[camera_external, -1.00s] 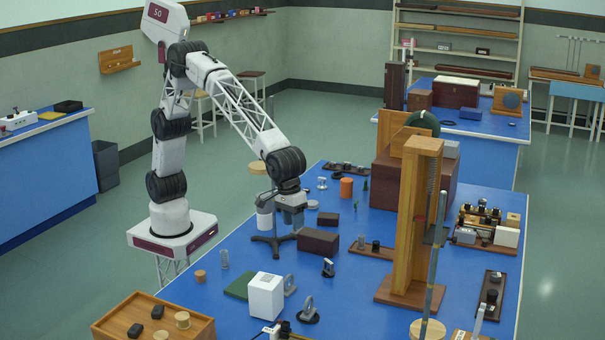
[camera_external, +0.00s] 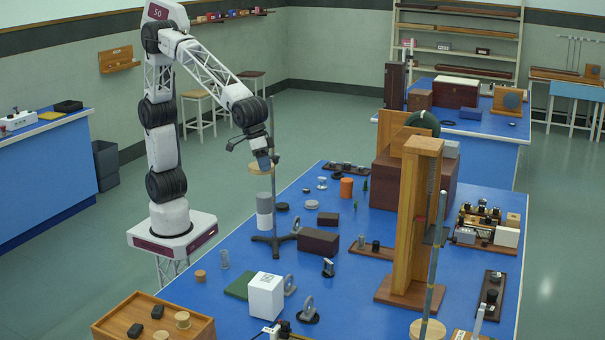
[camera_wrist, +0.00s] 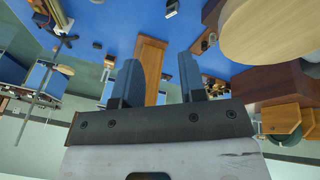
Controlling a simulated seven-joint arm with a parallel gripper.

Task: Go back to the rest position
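The gap between the fingertips is too small to see in the external view.
Below my gripper, a grey-and-white cylinder (camera_external: 264,212) stands by a rod stand (camera_external: 275,238) on the bench (camera_external: 350,290). A dark box (camera_external: 318,242) lies beside it. A tall wooden frame (camera_external: 416,225) stands right.

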